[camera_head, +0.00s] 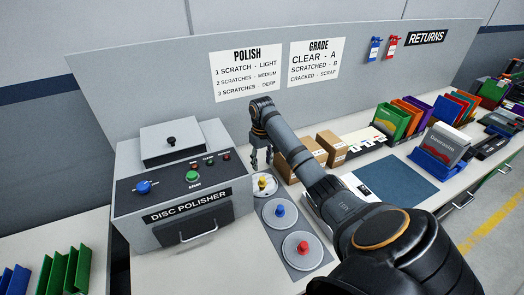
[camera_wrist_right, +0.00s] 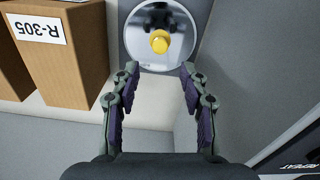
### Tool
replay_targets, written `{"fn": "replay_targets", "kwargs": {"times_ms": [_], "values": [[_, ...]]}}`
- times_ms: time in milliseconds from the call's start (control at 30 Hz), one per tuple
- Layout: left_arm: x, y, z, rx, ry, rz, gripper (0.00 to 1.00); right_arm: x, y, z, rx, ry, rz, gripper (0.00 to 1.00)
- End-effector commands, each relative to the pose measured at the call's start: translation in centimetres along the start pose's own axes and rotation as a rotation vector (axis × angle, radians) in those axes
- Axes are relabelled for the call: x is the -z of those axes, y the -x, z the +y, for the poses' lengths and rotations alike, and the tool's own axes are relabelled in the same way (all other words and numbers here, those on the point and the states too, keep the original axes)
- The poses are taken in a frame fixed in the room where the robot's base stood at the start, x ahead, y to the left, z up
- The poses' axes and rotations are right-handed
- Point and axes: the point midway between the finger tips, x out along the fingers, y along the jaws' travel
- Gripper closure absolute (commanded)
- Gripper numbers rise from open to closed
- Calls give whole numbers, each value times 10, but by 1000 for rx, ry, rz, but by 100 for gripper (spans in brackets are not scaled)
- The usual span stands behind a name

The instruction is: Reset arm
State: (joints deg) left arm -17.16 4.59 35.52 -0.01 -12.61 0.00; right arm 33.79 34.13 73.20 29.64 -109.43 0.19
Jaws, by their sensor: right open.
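My right arm (camera_head: 312,178) reaches from the lower right over the bench. My right gripper (camera_head: 262,157) points down beside the disc polisher, above the disc with a yellow knob (camera_head: 264,184). In the right wrist view the gripper (camera_wrist_right: 159,70) is open, with nothing between its fingers. The yellow knob (camera_wrist_right: 160,41) and its shiny round disc (camera_wrist_right: 148,58) lie beyond the fingertips, apart from them. My left gripper is not in view.
The grey disc polisher (camera_head: 172,212) stands left of the gripper. Cardboard boxes (camera_head: 308,157) stand close on its right, one labelled R-305 (camera_wrist_right: 65,60). Discs with blue (camera_head: 280,211) and red knobs (camera_head: 303,247) sit nearer. A blue mat (camera_head: 397,178) is bare.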

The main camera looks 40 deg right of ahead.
Motion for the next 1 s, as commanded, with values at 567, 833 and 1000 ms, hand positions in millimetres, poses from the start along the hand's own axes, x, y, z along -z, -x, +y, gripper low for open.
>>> {"fn": "replay_targets", "kwargs": {"times_ms": [567,833,1000], "values": [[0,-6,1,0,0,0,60,0,27,0,0,0,-1,55],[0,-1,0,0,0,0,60,0,32,0,0,0,-1,55],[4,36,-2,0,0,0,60,0,69,0,0,0,0,55]]}}
